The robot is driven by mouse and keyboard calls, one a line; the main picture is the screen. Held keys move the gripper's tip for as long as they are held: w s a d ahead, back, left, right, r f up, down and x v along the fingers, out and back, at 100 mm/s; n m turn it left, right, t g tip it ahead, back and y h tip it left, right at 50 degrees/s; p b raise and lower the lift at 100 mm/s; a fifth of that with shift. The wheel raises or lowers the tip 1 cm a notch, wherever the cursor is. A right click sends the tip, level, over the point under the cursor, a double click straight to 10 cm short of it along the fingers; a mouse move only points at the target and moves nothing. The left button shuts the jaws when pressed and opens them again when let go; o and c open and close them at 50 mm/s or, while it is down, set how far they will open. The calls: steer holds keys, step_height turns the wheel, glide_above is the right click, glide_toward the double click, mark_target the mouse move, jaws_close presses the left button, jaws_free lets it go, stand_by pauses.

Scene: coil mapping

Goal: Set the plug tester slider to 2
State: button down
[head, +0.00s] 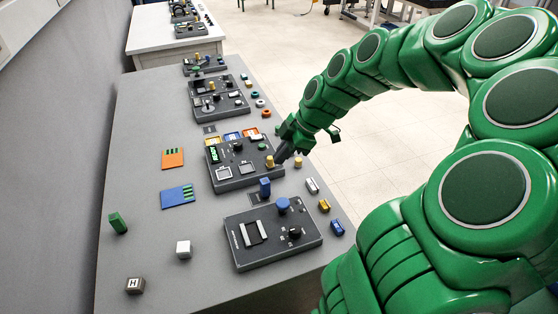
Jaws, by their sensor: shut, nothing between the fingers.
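A dark panel (238,185) in the middle of the grey table carries a small green display (213,154), a black knob (238,146) and two square grey-rimmed fields. It may be the plug tester, but its labels are too small to read. A yellow knob (270,161) stands at its right edge and may be the slider. My gripper (279,156) reaches in from the right, its dark fingertips shut and empty, close beside the yellow knob. I cannot tell whether they touch it. The slider's scale and setting cannot be read.
A nearer panel (272,262) has a blue knob (282,204). A blue block (264,187) stands between the two panels. Another panel (220,109) lies behind. Orange (173,159) and blue (178,197) cards and loose blocks lie left. Small parts line the right edge.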

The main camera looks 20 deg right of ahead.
steer(key=w+d+f+n+t, duration=0.2)
steer(key=w+d+f, duration=0.3)
steer(key=d, duration=0.5)
steer(key=shift+w+f+n, duration=0.15)
steer(key=shift+f+n, duration=0.35)
steer(key=shift+f, duration=0.3)
steer(key=shift+a+f, duration=0.1)
glide_toward(269, 168)
steer(key=s+f, duration=0.2)
steer(key=f, duration=0.1)
steer(key=shift+s+a+f, duration=0.2)
steer(key=shift+s+a, duration=0.05)
steer(key=shift+a, duration=0.1)
steer(key=shift+w+a, duration=0.2)
steer(key=shift+w, duration=0.7)
steer(key=shift+w+a, duration=0.15)
steer(key=shift+w, duration=0.35)
steer(key=shift+w+a, duration=0.2)
steer(key=shift+w, duration=0.35)
steer(key=shift+w, duration=0.15)
